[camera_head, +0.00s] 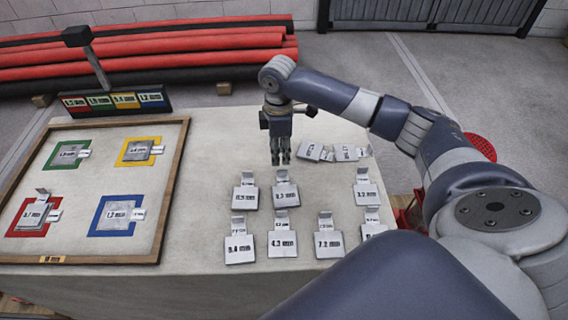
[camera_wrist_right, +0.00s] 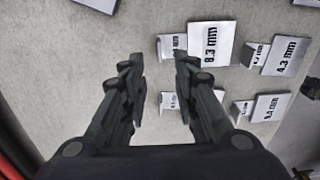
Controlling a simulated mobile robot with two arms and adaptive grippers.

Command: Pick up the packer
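Packers are pale grey plates with thickness labels and raised tabs, lying on the table. My right gripper (camera_head: 280,160) points down above the table, just behind the packer labelled about 8.3 mm (camera_head: 285,197). The 4.3 mm packer (camera_head: 282,245) also shows in the wrist view (camera_wrist_right: 285,56). Another packer is partly hidden behind the right finger. My left gripper is not in view.
More packers lie around, including a 7.2 mm one (camera_head: 328,245) and a pair at the back (camera_head: 310,151). A wooden-framed board (camera_head: 172,190) at left has green, yellow, red and blue squares holding packers. A colour-labelled stand (camera_head: 115,103) is behind it. Red pipes (camera_head: 190,45) lie beyond.

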